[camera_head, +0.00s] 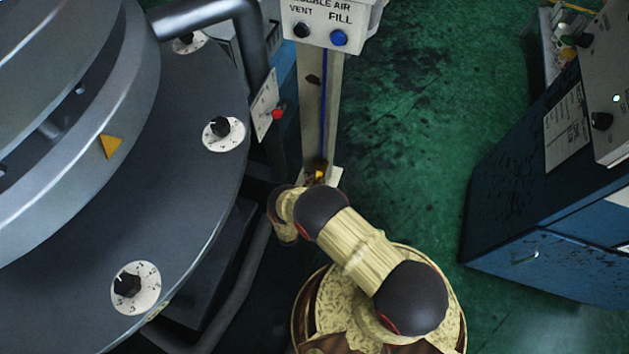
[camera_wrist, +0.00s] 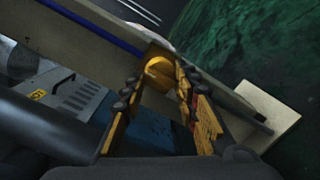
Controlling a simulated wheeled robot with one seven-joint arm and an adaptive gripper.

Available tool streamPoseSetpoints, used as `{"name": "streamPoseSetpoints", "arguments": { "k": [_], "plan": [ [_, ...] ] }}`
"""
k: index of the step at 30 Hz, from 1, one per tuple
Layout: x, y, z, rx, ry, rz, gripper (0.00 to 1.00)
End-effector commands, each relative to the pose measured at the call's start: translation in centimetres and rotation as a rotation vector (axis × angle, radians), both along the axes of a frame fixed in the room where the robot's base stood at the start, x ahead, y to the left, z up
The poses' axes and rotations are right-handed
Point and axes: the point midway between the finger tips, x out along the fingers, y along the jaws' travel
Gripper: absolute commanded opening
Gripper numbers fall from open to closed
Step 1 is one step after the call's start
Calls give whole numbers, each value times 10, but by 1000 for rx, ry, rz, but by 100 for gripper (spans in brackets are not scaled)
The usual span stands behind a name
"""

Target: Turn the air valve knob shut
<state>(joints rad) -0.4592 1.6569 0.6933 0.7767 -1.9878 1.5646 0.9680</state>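A yellow-orange round knob (camera_wrist: 158,74) sits low on the pale post in the wrist view. My gripper (camera_wrist: 157,80) is open, with its two yellow, black-jointed fingers pointing toward the knob. The knob appears between the fingertips, one on each side; I cannot tell whether either touches it. In the head view, a small yellow patch (camera_head: 320,176) shows at the foot of the pale post (camera_head: 331,120), just beyond my arm. It is too small there to tell knob from fingers, and my arm hides most of the gripper.
A white box (camera_head: 331,22) marked VENT and FILL, with black and blue knobs, tops the post. A blue hose (camera_head: 323,110) runs down it. A large round dark machine (camera_head: 190,180) with dials stands left, a blue cabinet (camera_head: 530,200) right. Green floor (camera_head: 400,130) between is clear.

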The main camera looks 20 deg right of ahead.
Motion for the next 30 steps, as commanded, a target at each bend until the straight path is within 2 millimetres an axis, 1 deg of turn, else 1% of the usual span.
{"name": "streamPoseSetpoints", "arguments": {
  "k": [2,12,23,30],
  "plan": [
    [0,0,0,0,0,0,24],
    [0,0,0,0,0,0,5],
    [-1,0,-1,-43,32,-1,4],
    [0,-1,-1,-169,122,-1,4]
  ]
}}
